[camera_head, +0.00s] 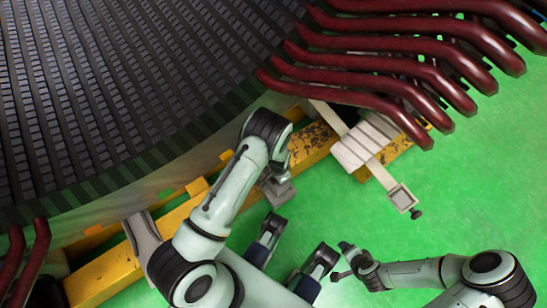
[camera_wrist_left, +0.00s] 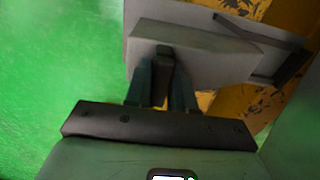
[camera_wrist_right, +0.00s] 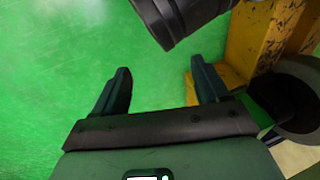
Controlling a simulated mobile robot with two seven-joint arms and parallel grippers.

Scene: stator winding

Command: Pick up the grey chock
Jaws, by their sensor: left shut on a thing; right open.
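The grey chock (camera_head: 279,191) is in the head view just below my left arm's wrist, beside the yellow beam at the stator's edge. In the left wrist view the chock (camera_wrist_left: 190,61) is a pale grey block with a narrow dark grip piece. My left gripper (camera_wrist_left: 163,72) is shut on that piece, one finger on each side. Whether the chock touches the beam or floor is unclear. My right gripper (camera_head: 339,261) is open and empty over the green floor. Its two spread fingers show in the right wrist view (camera_wrist_right: 160,82).
The large dark slotted stator (camera_head: 110,90) fills the upper left. Dark red curved bars (camera_head: 400,70) stick out at the upper right. The yellow beam (camera_head: 105,278) runs below the stator. A pale ribbed block (camera_head: 366,143) sits right of my left gripper. Green floor (camera_head: 480,190) is clear at right.

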